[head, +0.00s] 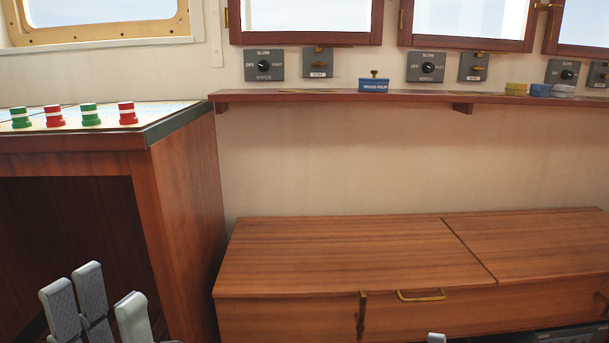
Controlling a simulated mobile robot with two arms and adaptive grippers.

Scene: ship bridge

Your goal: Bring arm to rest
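My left gripper (108,308) is at the bottom left, low in front of the chart table (186,205). Its grey fingers point up and stand apart, with nothing seen between them. The lower part of this gripper is cut off by the picture's edge. A small grey tip (436,339) at the bottom edge, in front of the wooden bench locker (340,258), looks like part of my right gripper. The rest of it is out of the picture, so its opening does not show.
Several red and green capped pieces (89,115) stand on the chart table. A wall shelf (290,97) carries a blue tin (374,84) and, at the right, a yellow tin (516,88). The bench locker has brass fittings (421,296) on its front; its top is clear.

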